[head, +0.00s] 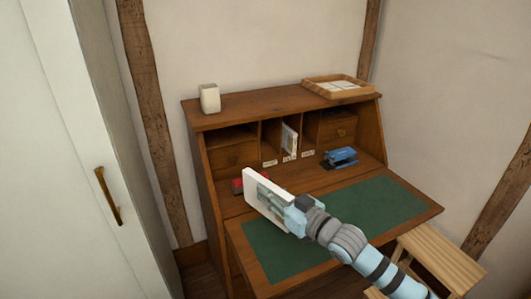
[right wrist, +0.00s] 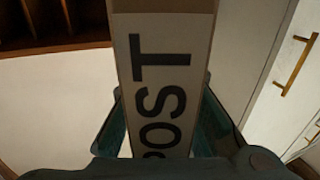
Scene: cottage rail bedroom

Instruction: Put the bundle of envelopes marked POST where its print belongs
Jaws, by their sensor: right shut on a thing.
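The bundle of envelopes (head: 262,190) is a pale, flat block held above the left part of the desk's writing surface. In the right wrist view the bundle (right wrist: 162,60) shows large black POST print, turned sideways. My right gripper (head: 278,207) is shut on it, with a finger on each side. The writing desk (head: 233,117) has a row of pigeonholes with small pale labels (head: 289,158) under the narrow middle slots. One middle slot holds an upright pale item (head: 289,139). The label print is too small to read. My left gripper is out of view.
A blue stapler (head: 341,157) sits right of the slots, and a red object (head: 238,186) is partly behind the bundle. A white cup (head: 209,98) and a wooden tray (head: 312,89) stand on top. A stool (head: 440,258) is at right. The green mat (head: 375,205) is clear at right.

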